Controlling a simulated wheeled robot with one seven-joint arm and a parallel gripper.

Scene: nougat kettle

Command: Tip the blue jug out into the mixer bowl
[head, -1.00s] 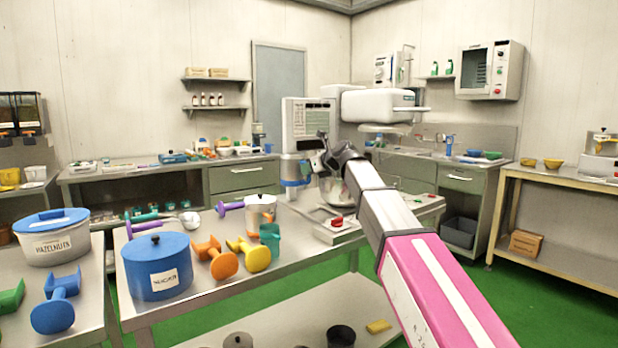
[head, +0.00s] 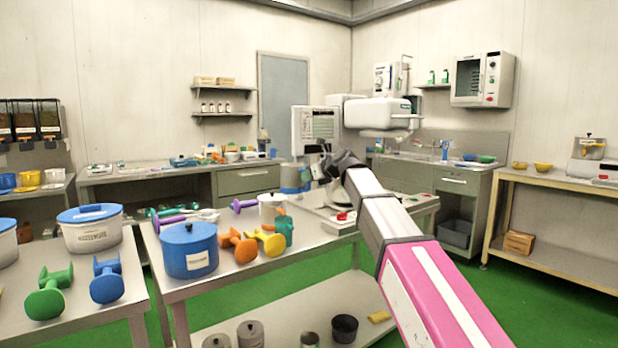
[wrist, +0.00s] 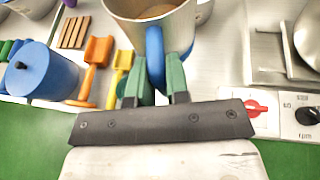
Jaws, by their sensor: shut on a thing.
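My gripper (wrist: 160,95) is shut on the blue handle (wrist: 155,60) of a pale metal jug. The jug (wrist: 178,35) is open at the top and cut off by the wrist view's upper edge; something light brown shows inside. In the head view my gripper (head: 325,168) is small and far off, and a pale cylinder with a blue band (head: 294,178) beside it may be this jug. A shiny metal bowl (wrist: 306,45) is at the right in the wrist view, apart from the jug. I cannot tell if it is the mixer bowl.
A blue sugar tub (head: 189,250), orange scoop (head: 238,247), yellow scoop (head: 268,243) and pale jug with orange handle (head: 271,208) stand on the near table. A unit with a red knob (wrist: 257,107) is at the right. Green floor is open beyond the table.

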